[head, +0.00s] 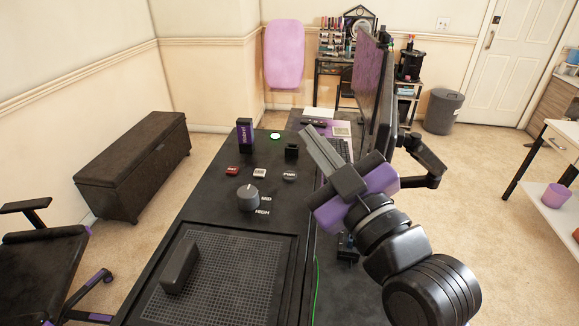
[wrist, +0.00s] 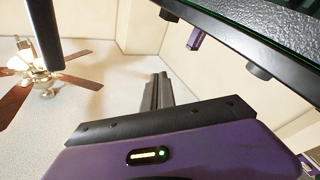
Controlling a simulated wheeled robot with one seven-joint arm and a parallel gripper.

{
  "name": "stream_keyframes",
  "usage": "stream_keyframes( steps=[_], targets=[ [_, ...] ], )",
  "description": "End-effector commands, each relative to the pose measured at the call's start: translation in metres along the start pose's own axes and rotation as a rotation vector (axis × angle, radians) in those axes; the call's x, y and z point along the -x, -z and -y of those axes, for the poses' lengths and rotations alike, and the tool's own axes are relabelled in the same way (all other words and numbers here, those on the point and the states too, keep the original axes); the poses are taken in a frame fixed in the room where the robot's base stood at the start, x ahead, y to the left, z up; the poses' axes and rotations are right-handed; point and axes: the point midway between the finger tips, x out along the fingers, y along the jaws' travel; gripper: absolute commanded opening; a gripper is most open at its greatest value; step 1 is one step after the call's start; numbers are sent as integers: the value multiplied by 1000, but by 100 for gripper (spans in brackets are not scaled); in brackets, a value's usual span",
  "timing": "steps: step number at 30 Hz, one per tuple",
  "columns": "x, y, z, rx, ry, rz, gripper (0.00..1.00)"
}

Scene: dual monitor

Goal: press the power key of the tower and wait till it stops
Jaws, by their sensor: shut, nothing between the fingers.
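The tower (head: 215,215) is a long black case whose top panel fills the middle of the head view. Its power key, a dark key marked PWR (head: 289,175), sits at the right end of a short row of keys. My gripper (head: 307,130) is shut and empty. Its fingers point up and left, to the right of the power key and apart from it in the picture. Their height over the panel is hard to tell. The shut fingers also show in the wrist view (wrist: 157,82), where I cannot make out the power key.
A red key (head: 232,170), a white key (head: 259,173) and a knob (head: 247,198) are near. A green light (head: 275,136) glows behind. A purple stick (head: 245,132) and a black plug (head: 291,151) stand up from the panel. Monitors (head: 368,85) rise behind my gripper.

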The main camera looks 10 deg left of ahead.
Motion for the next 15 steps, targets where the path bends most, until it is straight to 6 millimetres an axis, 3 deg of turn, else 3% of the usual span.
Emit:
stream_keyframes(
  steps=[1, 6, 10, 15],
  targets=[
    [-14, 14, 0, 81, 53, -2, 0],
    [-48, 45, 20, 415, 283, 11, 0],
    [-60, 59, 32, 703, 464, 23, 0],
    [-62, 63, 33, 1096, 711, 50, 0]
  ],
)
